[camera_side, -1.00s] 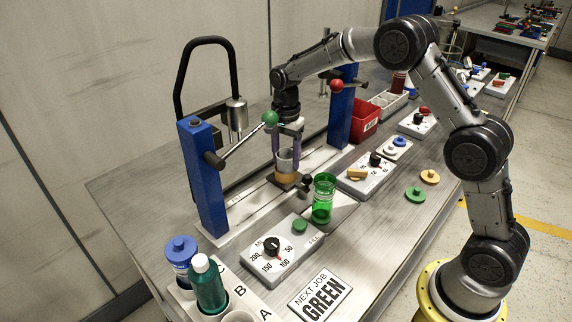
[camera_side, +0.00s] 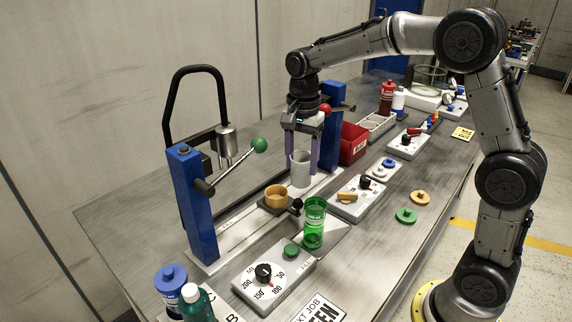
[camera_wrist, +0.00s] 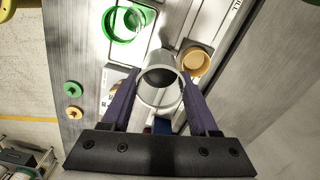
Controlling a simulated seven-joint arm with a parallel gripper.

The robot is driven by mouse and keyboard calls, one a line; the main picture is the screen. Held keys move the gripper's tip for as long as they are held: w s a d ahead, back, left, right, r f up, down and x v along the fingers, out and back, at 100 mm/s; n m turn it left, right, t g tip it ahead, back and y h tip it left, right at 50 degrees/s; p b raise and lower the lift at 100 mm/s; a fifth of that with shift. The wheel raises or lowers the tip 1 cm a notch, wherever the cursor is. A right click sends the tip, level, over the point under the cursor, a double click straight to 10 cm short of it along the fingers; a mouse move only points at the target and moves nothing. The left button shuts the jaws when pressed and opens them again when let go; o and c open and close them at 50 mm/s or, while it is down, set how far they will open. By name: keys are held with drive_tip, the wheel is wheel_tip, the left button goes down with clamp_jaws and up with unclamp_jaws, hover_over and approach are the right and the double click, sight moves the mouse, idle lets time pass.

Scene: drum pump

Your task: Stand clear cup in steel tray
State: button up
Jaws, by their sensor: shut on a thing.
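The clear cup (camera_side: 300,170) looks grey and translucent. My gripper (camera_side: 301,160) is shut on its sides and holds it upright in the air, right of and above the orange holder (camera_side: 276,192). In the wrist view my gripper (camera_wrist: 160,92) has the cup (camera_wrist: 160,100) between its purple fingers, and I look down into its mouth. The orange holder (camera_wrist: 195,62) stands apart from the cup there. A pale grey tray with compartments (camera_side: 377,128) lies behind the red bin; I cannot tell surely that it is the steel tray.
A green cup (camera_side: 313,225) stands in front of the held cup. Blue posts (camera_side: 333,125) and a lever with a green knob (camera_side: 260,145) rise close by. A red bin (camera_side: 354,145) and dial boxes (camera_side: 357,200) line the table.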

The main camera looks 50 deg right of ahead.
drive_tip(key=s+d+m, duration=0.2)
drive_tip(key=s+m, duration=0.5)
drive_tip(key=s, duration=1.4)
drive_tip(key=w+d+f, duration=0.2)
drive_tip(key=w+f, duration=0.6)
drive_tip(key=w, duration=0.5)
drive_tip(key=shift+w+f, duration=0.15)
drive_tip(key=shift+f, duration=0.05)
drive_tip(key=shift+w+f, duration=0.2)
drive_tip(key=shift+f, duration=0.8)
drive_tip(key=shift+w+f, duration=0.15)
drive_tip(key=shift+f, duration=0.85)
drive_tip(key=shift+f, duration=0.15)
drive_tip(key=o, duration=1.4)
